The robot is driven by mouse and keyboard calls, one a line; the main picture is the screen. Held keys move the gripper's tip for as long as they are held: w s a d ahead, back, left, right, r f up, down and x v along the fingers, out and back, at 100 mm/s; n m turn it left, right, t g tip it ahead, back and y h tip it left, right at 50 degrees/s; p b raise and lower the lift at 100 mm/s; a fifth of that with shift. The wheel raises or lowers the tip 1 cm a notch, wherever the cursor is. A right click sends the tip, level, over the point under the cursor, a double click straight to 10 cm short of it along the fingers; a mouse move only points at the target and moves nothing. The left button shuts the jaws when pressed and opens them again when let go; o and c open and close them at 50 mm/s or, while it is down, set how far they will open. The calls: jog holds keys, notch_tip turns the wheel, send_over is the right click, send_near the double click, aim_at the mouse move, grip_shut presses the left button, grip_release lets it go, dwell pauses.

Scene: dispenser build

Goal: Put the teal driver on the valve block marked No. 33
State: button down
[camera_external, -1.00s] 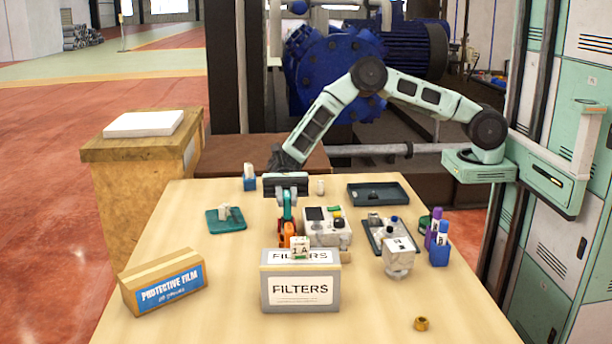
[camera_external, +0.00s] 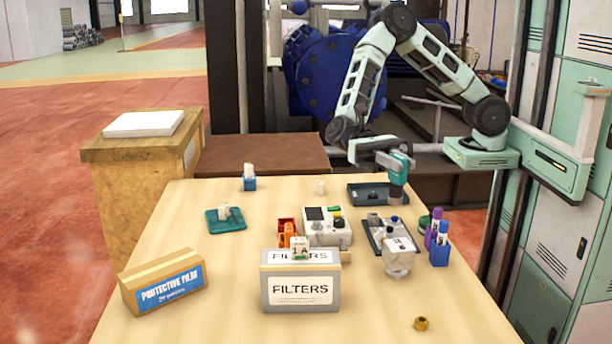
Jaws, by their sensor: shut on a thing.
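My gripper (camera_external: 388,160) is shut on the teal driver (camera_external: 398,168) and holds it up at the back right of the table. The driver points down, in front of the right end of a dark tray (camera_external: 360,190). I cannot read a No. 33 mark on anything. A block marked 1A (camera_external: 300,249) sits on the filters box. A larger pale block (camera_external: 397,264) at the right has a mark too small to read.
A filters box (camera_external: 300,292) and a protective film box (camera_external: 165,284) stand in front. A grey device with buttons (camera_external: 325,228) and a red holder with orange parts (camera_external: 287,228) are mid-table. A blue cup of markers (camera_external: 439,254) stands right. A brass nut (camera_external: 421,323) lies front right.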

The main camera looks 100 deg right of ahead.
jog(key=shift+s+a+f+p, duration=0.1)
jog(key=shift+s+f+p, duration=0.3)
jog(key=shift+f, duration=1.2)
jog(key=shift+s+a+f+p, duration=0.1)
jog(key=shift+s+f+p, duration=0.3)
jog(key=shift+f, duration=1.15)
jog(key=shift+s+a+f+p, duration=0.15)
jog(key=shift+f+p, duration=0.5)
jog(key=shift+f, duration=0.95)
jog(key=shift+d, duration=0.1)
jog(key=shift+f, duration=0.2)
jog(key=c, duration=1.3)
grip_release()
jog(key=shift+c, duration=0.2)
